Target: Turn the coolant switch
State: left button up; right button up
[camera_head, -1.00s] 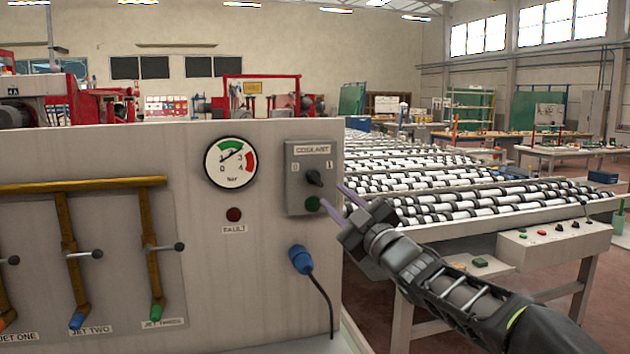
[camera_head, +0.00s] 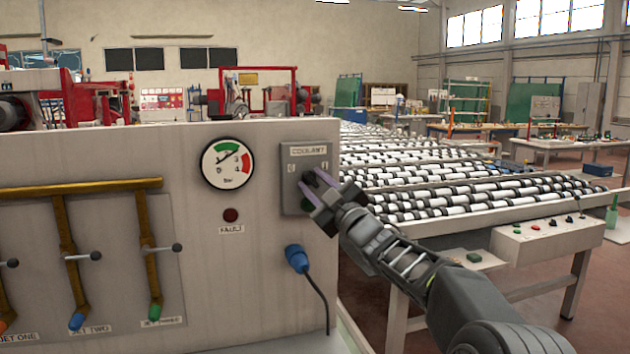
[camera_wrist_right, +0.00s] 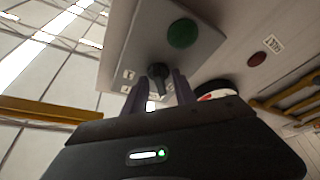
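The coolant switch is a dark knob on a grey box (camera_head: 291,200) labelled COOLANT, on the right of the machine's pale front panel. The knob (camera_head: 309,177) is partly covered by my right gripper (camera_head: 317,184) in the head view. In the right wrist view the black knob (camera_wrist_right: 157,74) lies between the two purple-grey fingers of my right gripper (camera_wrist_right: 160,88). The fingers are apart, one on each side of the knob, with a gap visible. A green button (camera_wrist_right: 182,33) is on the same box; the gripper hides it in the head view. My left gripper is out of view.
A pressure gauge (camera_head: 227,164), a red fault lamp (camera_head: 231,215) and a blue cable plug (camera_head: 297,258) are close to the switch box. Brass pipes (camera_head: 80,188) with jet levers are at the left. A roller conveyor (camera_head: 450,199) stands behind my right arm.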

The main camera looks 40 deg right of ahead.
jog(key=shift+c, duration=0.4)
grip_shut()
